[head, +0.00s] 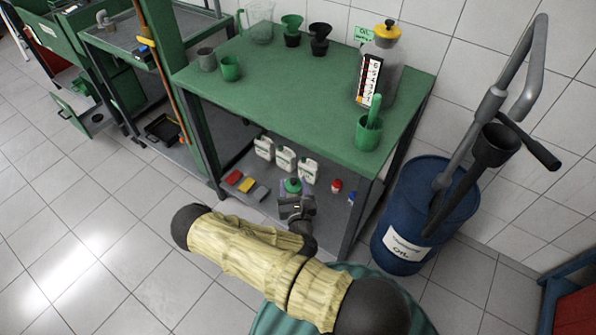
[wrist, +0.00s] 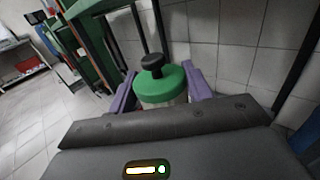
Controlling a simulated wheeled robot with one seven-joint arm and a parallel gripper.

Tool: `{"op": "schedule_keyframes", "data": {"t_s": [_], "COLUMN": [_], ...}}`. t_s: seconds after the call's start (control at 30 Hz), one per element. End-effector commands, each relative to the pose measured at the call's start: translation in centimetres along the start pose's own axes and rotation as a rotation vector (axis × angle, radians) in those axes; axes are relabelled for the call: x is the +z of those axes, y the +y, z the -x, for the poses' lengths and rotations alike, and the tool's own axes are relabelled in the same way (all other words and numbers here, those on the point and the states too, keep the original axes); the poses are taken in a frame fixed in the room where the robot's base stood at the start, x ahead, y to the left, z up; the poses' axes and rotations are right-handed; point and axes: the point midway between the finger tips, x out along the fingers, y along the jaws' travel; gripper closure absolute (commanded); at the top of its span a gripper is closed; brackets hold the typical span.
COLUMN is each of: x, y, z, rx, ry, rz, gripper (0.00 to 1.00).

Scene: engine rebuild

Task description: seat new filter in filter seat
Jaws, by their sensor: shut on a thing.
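My gripper (head: 294,190) is in front of the green workbench, near its lower shelf. In the wrist view its two purple fingers (wrist: 160,88) stand on either side of a canister with a green top and a black knob, which I take to be the new filter (wrist: 160,82). My gripper is shut on it. The filter's green top also shows in the head view (head: 292,185). The lower part of the filter is hidden behind the gripper body in the wrist view. I cannot make out the filter seat in either view.
The workbench top (head: 300,100) holds cups, funnels and a large jug (head: 384,60). Its lower shelf (head: 225,155) bears white bottles (head: 286,159), small coloured boxes (head: 246,184) and a red-topped item (head: 336,186). A blue oil drum (head: 405,200) stands right.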

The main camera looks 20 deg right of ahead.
Motion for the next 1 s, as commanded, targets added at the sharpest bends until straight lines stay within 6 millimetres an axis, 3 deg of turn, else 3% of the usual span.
{"op": "schedule_keyframes", "data": {"t_s": [0.03,0.33,1.0], "x": [2.1,6.7,7.0], "y": [0.2,1.5,2.0], "z": [0.4,2.5,3.0], "rx": [0.023,0.143,0.173], "ry": [0.002,0.001,-0.001], "rz": [0.005,0.004,0.001], "gripper": [0.76,0.76,0.76]}}
